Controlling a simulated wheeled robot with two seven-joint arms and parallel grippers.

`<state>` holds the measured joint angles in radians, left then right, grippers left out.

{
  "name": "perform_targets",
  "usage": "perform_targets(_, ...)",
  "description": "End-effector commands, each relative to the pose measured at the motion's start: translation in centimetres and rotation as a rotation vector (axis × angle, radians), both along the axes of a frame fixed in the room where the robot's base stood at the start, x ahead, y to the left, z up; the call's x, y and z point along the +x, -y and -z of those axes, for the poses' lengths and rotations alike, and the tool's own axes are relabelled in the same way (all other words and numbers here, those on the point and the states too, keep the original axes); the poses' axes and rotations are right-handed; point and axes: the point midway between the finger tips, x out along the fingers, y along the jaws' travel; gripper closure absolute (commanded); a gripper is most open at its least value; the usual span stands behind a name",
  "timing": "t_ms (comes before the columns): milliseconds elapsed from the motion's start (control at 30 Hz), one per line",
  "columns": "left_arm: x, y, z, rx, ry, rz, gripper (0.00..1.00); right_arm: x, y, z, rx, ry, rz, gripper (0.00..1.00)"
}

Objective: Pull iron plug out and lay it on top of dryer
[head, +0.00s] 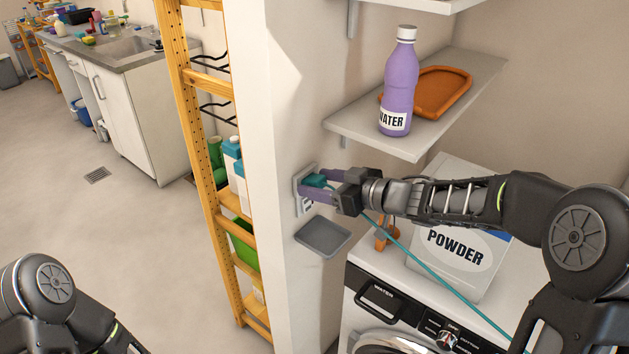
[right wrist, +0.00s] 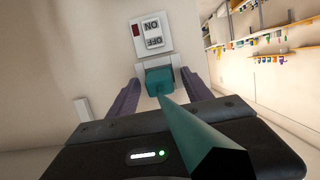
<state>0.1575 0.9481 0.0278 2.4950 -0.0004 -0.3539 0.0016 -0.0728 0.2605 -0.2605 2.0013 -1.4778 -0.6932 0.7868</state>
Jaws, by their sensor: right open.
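The teal iron plug (head: 316,181) sits at the wall socket (head: 303,176) on the side of the white wall. Its teal cord (head: 430,274) runs down to the right across the front of the dryer (head: 384,318). My right gripper (head: 312,188) is open, with its purple fingers on either side of the plug. In the right wrist view the plug (right wrist: 160,80) lies between the two fingers, with a gap visible beside it; contact is unclear. The dryer's white top is partly covered by my right arm and the powder box. My left gripper is out of view.
A powder box (head: 462,250) and an orange-handled item (head: 384,234) stand on the dryer. A grey tray (head: 323,236) juts from the wall below the socket. A shelf (head: 350,128) above holds a purple water bottle (head: 401,85) and an orange tray (head: 440,92). An ON/OFF switch (right wrist: 152,33) is beside the socket.

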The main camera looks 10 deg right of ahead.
Motion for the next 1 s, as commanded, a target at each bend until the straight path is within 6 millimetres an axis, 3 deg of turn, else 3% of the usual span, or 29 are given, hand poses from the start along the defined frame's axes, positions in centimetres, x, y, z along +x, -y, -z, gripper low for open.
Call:
perform_targets(333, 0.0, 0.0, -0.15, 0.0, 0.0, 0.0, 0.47, 0.0, 0.02, 0.04, 0.0, 0.0, 0.0, 0.43)
perform_targets(1000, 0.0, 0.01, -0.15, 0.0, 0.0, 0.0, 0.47, 0.01, 0.03, 0.03, 0.0, 0.0, 0.001, 0.98)
